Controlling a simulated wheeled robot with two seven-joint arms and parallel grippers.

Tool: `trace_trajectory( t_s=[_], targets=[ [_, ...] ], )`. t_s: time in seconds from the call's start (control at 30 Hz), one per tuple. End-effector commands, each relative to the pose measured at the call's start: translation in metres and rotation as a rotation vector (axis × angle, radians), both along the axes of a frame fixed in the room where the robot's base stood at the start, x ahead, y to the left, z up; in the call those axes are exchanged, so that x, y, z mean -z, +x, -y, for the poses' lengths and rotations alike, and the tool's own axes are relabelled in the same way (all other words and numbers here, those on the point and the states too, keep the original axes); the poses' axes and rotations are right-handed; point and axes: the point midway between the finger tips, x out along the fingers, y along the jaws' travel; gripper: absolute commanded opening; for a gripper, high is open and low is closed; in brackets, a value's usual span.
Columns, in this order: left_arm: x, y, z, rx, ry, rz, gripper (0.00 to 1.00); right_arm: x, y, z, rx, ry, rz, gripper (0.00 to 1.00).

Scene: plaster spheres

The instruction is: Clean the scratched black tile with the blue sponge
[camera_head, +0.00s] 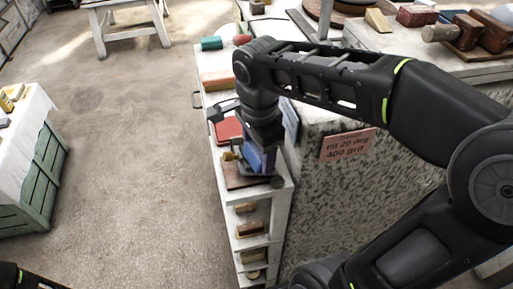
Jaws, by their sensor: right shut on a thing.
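My right gripper (258,155) points down over the top of a narrow white shelf unit (284,200). It is shut on the blue sponge (263,160), which shows as a blue block between its dark parts, just above a brown board (237,181). I cannot tell whether the sponge touches the board. The scratched black tile cannot be made out; my gripper and arm cover part of the shelf top. My left gripper is out of view; only a dark piece of my left arm shows at the bottom left corner.
The floor (130,150) at left is open.

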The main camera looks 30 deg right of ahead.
Motion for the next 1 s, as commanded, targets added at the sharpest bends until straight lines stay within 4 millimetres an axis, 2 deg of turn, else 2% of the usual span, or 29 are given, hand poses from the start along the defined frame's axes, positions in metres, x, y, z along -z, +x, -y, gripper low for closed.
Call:
trace_trajectory(
  t_s=[0.2,0.53,1.0],
  targets=[
    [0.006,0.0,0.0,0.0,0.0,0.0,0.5,0.003,-0.013,-0.001,0.0,-0.001,0.001,0.3],
    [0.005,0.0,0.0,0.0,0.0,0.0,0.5,0.003,-0.014,-0.001,0.0,0.0,-0.002,0.3],
    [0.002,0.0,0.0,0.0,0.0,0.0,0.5,0.001,0.008,0.0,0.0,0.0,0.0,0.3]
  ],
)
